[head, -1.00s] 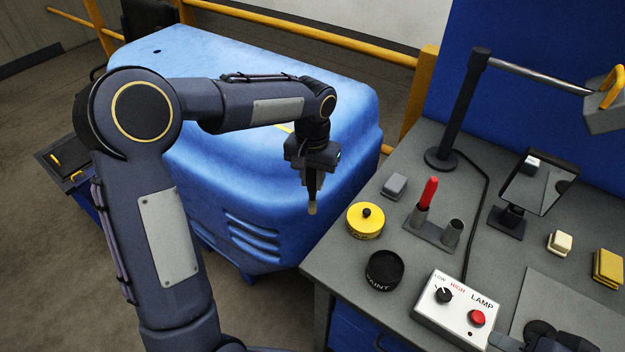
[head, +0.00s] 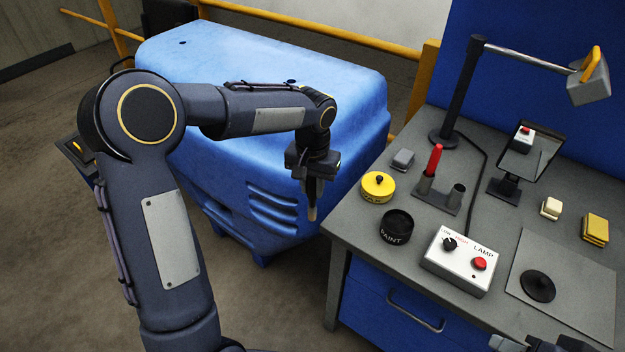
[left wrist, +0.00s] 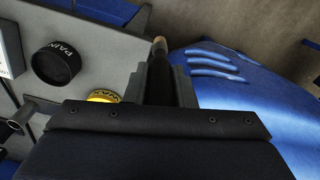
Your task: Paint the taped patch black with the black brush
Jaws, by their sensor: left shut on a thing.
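My left gripper (head: 313,170) is shut on a brush (head: 312,212) with a dark handle and pale tip pointing down. The brush also shows in the left wrist view (left wrist: 160,75), between the fingers. It hangs in front of the blue hood (head: 240,90), left of the bench. A black paint tin (head: 396,226) stands on the bench, right of the brush and apart from it. It also shows in the left wrist view (left wrist: 56,63). The taped patch cannot be made out; my arm covers part of the hood. Dark parts at the bottom right seem to be my right gripper (head: 545,343), mostly cut off.
A yellow tin (head: 378,187), a holder (head: 437,198) with a red-handled brush, a lamp box (head: 461,262), a mirror (head: 530,153) and sponges (head: 595,229) stand on the bench. A lamp arm (head: 530,55) reaches over it. A black disc (head: 537,286) lies on a grey sheet.

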